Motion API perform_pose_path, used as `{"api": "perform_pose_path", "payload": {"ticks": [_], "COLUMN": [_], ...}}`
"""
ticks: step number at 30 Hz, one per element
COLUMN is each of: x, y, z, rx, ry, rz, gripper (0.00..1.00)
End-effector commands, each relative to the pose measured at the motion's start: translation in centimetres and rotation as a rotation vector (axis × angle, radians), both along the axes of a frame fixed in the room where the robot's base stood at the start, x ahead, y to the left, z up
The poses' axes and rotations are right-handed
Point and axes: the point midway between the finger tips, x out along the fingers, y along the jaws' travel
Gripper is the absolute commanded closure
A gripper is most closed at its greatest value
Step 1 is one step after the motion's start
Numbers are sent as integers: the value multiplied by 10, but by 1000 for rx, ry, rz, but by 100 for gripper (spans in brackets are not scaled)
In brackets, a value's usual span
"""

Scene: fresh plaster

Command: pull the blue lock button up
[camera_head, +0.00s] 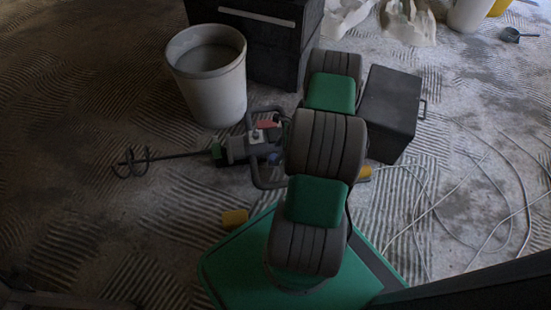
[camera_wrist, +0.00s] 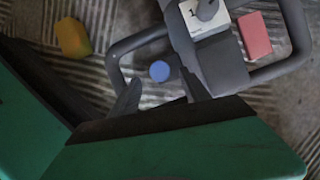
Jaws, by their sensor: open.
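The mixer drill (camera_head: 238,149) lies on the floor, its paddle to the left and its looped handles beside my arm. The blue lock button (camera_wrist: 159,71) shows as a small round knob inside a dark handle loop (camera_wrist: 122,52) in the wrist view. A small patch of blue also shows beside my arm in the head view (camera_head: 273,158). My gripper (camera_wrist: 160,84) is open, its dark fingertips either side of the button in the picture. I see no contact, and the height gap is unclear. In the head view my arm hides the gripper.
A red block (camera_wrist: 255,35) and a white label (camera_wrist: 205,17) sit at the drill's body. A yellow sponge (camera_head: 234,218) lies on the floor. A bucket (camera_head: 208,75) stands behind the drill, a dark box (camera_head: 391,112) at right. Loose cable (camera_head: 424,205) covers the right floor.

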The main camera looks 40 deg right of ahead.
Motion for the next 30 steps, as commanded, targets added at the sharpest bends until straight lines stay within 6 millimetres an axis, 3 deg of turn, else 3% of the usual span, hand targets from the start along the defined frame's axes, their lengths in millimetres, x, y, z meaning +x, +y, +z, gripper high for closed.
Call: {"api": "perform_pose_path", "payload": {"ticks": [1,4,13,30], "x": [2,6,8,8], "y": [5,9,12,11], "z": [-17,-31,-34,-34], "rx": [1,1,-1,-1], "ry": [2,1,1,1], "rz": [2,3,2,2], "gripper": [45,45,45,91]}}
